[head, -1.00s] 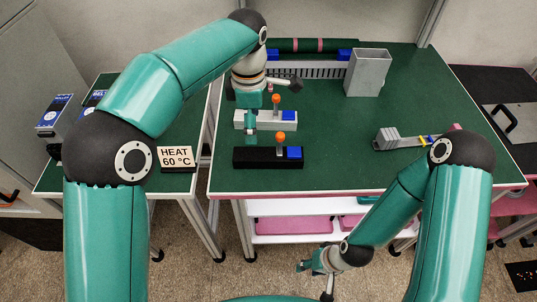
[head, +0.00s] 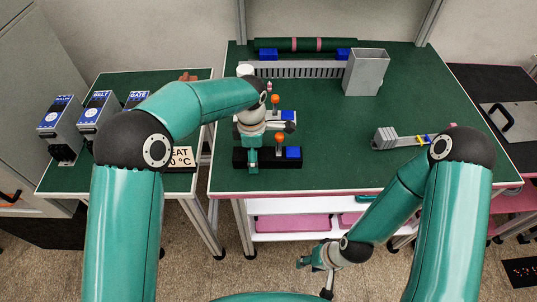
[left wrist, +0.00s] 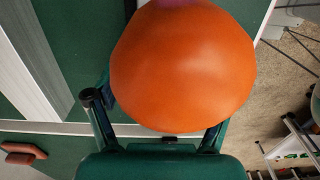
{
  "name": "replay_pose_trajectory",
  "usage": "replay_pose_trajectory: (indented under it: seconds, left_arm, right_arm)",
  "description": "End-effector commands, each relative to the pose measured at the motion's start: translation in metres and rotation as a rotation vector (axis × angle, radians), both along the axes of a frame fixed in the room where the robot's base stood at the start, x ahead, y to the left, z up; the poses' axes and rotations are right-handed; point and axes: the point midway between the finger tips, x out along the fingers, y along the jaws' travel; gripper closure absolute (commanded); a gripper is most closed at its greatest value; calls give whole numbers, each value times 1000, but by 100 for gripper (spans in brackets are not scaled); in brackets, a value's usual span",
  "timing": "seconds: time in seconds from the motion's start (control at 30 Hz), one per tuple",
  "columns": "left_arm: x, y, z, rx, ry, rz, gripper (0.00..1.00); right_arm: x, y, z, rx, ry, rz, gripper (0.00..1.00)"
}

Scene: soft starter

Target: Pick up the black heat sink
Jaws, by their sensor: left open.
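The black heat sink (head: 262,163) is a long dark block near the front left of the main green table. It carries an orange ball knob (head: 279,137) on a grey post and a blue block at its right end. My left gripper (head: 253,158) is at its left part in the head view, left of the knob; I cannot tell whether it touches. In the left wrist view a large orange ball (left wrist: 182,65) fills the middle, close to the camera, and hides what lies below. The left fingers are spread apart. My right gripper (head: 304,262) hangs below the table's front edge, its fingers too small to judge.
A white block with a similar knob (head: 275,100) stands just behind. A grey slotted rail (head: 305,70) and an upright grey box (head: 367,72) are at the back. A grey part (head: 386,138) lies at right. The table's middle right is clear.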

Motion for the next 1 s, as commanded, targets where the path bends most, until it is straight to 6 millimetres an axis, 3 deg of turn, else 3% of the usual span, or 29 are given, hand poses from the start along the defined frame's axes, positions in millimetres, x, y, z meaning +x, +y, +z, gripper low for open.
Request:
replay_pose_trajectory:
  seconds: [0.27, 0.73, 1.0]
  left_arm:
    - [0, 0, -3, -1, -1, 0, 20]
    - [1, 0, -2, -1, -3, 0, 97]
    - [1, -1, -1, -1, -3, 0, 97]
  right_arm:
    - [0, 0, 0, 0, 0, 0, 60]
    - [0, 0, 0, 0, 0, 0, 60]
    - [0, 0, 0, 0, 0, 0, 60]
